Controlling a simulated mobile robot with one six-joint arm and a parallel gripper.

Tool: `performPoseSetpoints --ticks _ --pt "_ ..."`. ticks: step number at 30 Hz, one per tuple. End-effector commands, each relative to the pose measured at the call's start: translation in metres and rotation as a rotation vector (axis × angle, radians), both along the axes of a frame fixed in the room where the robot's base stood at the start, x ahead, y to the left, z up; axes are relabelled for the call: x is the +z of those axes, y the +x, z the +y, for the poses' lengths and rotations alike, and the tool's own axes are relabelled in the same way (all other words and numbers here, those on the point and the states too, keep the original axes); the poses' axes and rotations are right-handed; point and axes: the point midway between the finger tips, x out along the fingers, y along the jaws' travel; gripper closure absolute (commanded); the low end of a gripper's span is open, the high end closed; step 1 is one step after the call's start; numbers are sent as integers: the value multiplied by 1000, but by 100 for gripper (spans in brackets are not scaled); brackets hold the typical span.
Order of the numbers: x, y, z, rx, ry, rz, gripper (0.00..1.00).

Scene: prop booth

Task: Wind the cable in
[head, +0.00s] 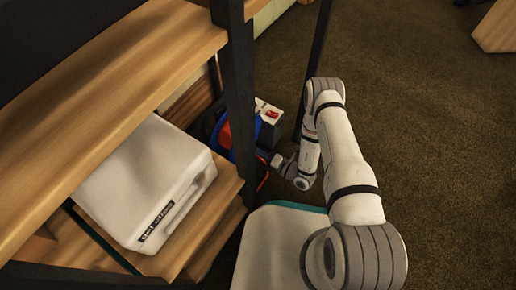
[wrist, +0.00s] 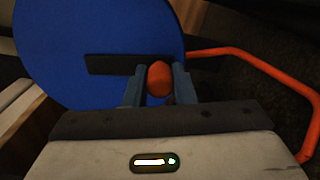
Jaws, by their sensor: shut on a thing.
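A cable reel with a round blue side disc (wrist: 60,45) fills the upper left of the wrist view. A dark crank bar (wrist: 105,65) lies across the disc, with a rounded orange knob (wrist: 159,79) at its end. My gripper (wrist: 160,85) is shut on the knob, one finger on each side. An orange cable (wrist: 255,58) runs from behind the disc to the right and bends down. In the head view the blue disc (head: 222,130) shows partly behind a dark shelf post, and my gripper (head: 277,160) is beside it.
A wooden shelf unit (head: 100,95) with dark posts (head: 238,90) stands at the left. A white case (head: 150,185) sits on its lower shelf. A grey box with a red switch (head: 268,113) is behind the reel. Open brown carpet (head: 430,120) lies to the right.

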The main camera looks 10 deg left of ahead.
Motion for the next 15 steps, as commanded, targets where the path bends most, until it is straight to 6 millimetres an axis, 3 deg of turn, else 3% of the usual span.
performPoseSetpoints --ticks 15 --pt "-1 -1 2 2 13 36 100"
